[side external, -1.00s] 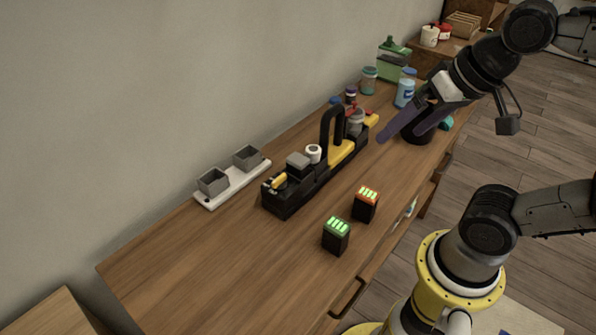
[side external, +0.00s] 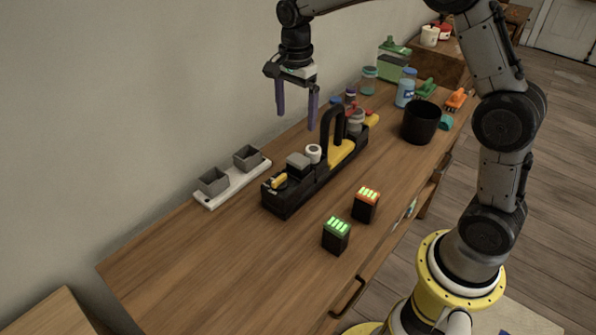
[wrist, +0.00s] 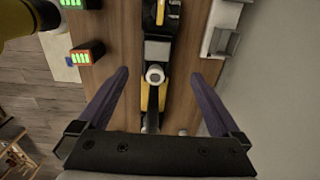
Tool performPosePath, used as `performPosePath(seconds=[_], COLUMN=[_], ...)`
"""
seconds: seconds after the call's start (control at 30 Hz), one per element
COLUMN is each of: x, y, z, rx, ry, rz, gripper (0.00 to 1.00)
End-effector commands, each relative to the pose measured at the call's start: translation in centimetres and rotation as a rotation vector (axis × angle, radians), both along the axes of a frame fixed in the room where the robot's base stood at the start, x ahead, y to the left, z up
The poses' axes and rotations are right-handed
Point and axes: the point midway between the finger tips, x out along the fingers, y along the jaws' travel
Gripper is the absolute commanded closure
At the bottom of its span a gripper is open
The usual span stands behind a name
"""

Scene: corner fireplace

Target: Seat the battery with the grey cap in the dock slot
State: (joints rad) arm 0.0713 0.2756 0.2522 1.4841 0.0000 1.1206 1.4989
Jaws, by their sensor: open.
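No battery with a plainly grey cap stands loose on the table. A grey-topped block (side external: 298,161) sits in the black and yellow tool caddy (side external: 283,207); I cannot tell whether it is that battery. Two black batteries stand upright on the table, one with a green-edged top (side external: 336,236) and one with an orange-edged top (side external: 366,205), which also shows in the wrist view (wrist: 87,54). A white base with two grey open-topped holders (side external: 232,186), perhaps the dock, lies by the wall. My gripper (side external: 297,110) is open and empty above the caddy.
The caddy's tall black handle (side external: 326,127) rises near my gripper, with a white roll (side external: 313,153) beside it. A black cup (side external: 421,122), a blue bottle (side external: 405,88) and jars stand at the far end. The table's near left part is clear.

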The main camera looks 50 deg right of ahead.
Motion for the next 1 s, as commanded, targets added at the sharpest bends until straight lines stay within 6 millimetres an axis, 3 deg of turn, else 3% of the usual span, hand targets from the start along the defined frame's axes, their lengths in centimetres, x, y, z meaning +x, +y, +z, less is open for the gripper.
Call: performPosePath(seconds=[0.4, 0.77, 1.0], x=[-0.2, -0.3, -0.4], y=[-0.1, -0.2, -0.3], z=[-6.9, -9.9, -13.3], rx=[0.001, 0.001, 0.001], ry=[0.015, 0.013, 0.012], rz=[-0.001, 0.000, 0.000], gripper=[0.00, 0.00, 0.00])
